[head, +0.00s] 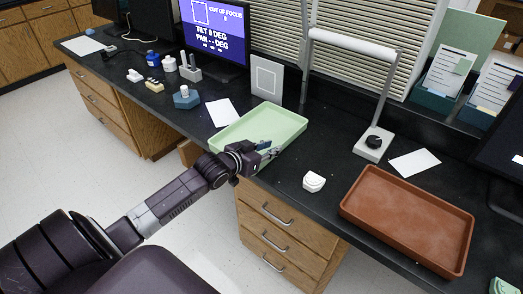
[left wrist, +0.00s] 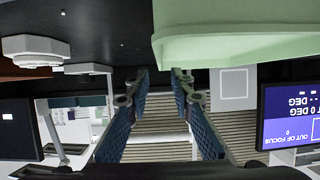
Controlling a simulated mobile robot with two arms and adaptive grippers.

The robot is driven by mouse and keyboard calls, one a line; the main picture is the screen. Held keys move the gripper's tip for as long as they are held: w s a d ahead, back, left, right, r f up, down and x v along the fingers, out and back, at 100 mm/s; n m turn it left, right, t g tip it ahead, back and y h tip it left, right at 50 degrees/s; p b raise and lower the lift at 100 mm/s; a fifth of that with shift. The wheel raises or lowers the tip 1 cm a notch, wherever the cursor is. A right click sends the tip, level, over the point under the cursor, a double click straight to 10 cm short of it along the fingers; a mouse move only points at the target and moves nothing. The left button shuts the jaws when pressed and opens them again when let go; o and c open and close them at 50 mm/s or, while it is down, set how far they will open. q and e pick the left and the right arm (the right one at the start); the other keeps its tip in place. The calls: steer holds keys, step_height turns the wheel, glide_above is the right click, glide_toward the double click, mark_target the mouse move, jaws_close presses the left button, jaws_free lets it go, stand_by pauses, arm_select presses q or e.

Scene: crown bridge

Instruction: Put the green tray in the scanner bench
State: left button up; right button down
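The pale green tray (head: 285,118) lies on the black bench (head: 330,155), near its front edge. My left gripper (head: 268,150) is at the tray's near right side, with the fingers over or against the rim; I cannot tell if they touch. In the left wrist view my left gripper (left wrist: 160,88) has its two blue fingers apart with nothing between them. That view is upside down, and the green tray (left wrist: 235,38) is above and to the right of the fingers. No part is labelled as the scanner bench. My right gripper is not in view.
A brown tray (head: 405,222) and a small white block (head: 313,181) are to the right. A lamp with a square base (head: 373,144), a monitor (head: 215,30) and a white framed panel (head: 266,77) stand behind. Small items stand to the left on the bench.

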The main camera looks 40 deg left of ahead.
arm_select(q)
steer(key=v, duration=0.4)
steer(key=shift+s+r, duration=0.25)
steer(key=shift+s, duration=0.4)
